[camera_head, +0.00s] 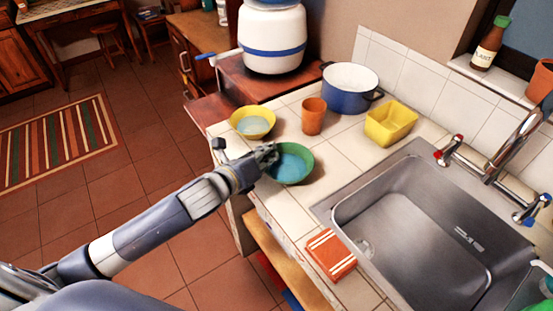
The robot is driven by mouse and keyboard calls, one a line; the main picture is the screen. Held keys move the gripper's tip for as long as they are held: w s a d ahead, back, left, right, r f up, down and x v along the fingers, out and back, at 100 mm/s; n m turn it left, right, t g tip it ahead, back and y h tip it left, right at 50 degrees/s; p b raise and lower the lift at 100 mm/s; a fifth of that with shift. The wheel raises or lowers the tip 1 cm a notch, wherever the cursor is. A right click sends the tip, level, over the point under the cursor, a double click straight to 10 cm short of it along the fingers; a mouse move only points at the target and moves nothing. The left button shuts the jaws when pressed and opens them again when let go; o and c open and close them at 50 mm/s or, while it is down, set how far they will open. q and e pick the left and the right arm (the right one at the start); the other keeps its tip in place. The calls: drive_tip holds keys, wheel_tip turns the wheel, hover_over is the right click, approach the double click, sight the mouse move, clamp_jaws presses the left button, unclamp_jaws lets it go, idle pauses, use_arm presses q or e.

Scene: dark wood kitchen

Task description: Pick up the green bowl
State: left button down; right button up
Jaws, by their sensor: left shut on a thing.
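The green bowl (301,178) is on the white tiled counter, left of the sink. It is round, with a pale blue inside. My left gripper (268,157) reaches in from the left and is shut on the bowl's left rim. The fingers hide that part of the rim. I cannot tell whether the bowl touches the counter or is slightly raised. My right gripper is not in view.
Close behind the bowl are a yellow bowl (252,122), an orange cup (313,116) and a yellow square container (391,123). A blue-and-white pot (350,87) stands farther back. An orange striped box (331,254) lies in front, beside the sink (415,240).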

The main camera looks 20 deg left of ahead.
use_arm(q)
drive_tip(key=shift+r, duration=0.2)
drive_tip(key=shift+r, duration=1.55)
drive_tip(key=shift+s+a, duration=0.1)
drive_tip(key=shift+s, duration=0.2)
drive_tip(key=s+f+p+v, duration=0.1)
drive_tip(key=f+v, duration=0.2)
drive_tip(key=v, duration=1.1)
drive_tip(key=shift+s+a, duration=0.3)
drive_tip(key=shift+a, duration=0.05)
